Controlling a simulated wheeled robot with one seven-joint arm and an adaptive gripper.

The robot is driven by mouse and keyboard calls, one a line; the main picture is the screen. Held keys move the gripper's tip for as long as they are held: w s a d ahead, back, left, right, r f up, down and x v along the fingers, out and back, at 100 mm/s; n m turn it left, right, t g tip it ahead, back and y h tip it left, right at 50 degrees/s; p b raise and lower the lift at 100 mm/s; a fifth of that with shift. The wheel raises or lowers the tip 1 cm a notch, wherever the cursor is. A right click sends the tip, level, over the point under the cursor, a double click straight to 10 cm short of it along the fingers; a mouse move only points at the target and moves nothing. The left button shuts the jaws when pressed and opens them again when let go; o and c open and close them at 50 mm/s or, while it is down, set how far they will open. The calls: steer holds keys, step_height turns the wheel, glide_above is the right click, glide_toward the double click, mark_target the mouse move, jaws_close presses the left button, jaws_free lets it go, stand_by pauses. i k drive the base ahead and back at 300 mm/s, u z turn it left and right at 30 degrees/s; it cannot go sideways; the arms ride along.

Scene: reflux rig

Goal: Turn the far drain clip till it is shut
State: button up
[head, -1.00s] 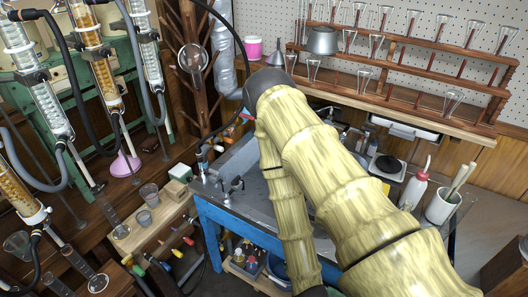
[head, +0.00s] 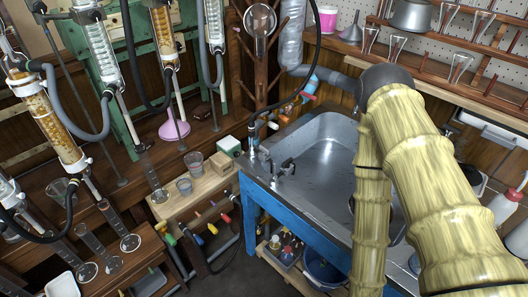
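I cannot single out the far drain clip with certainty. Small red-orange handles (head: 308,97) with a blue fitting show at the back corner beside the sink, at the foot of the silver duct; I cannot tell whether they are clips or valves. Glass columns with amber packing (head: 163,32) and coiled condensers (head: 98,50) stand on the green frame at the left, with dark and grey hoses hanging from them. My arm crosses the right side, bent at a dark joint, its thinner link running down out of the frame. My gripper is not in view.
A steel sink (head: 325,150) on a blue-legged table (head: 255,215) lies in the middle, near my arm. A wooden bench (head: 165,210) with beakers and coloured handles stands left of it. Glass cylinders (head: 125,235) stand at lower left. A glassware rack (head: 450,55) is at upper right.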

mark_target(265, 151)
steer(key=k, duration=1.2)
steer(key=u, duration=0.7)
steer(key=i, duration=1.2)
steer(key=z, duration=0.45)
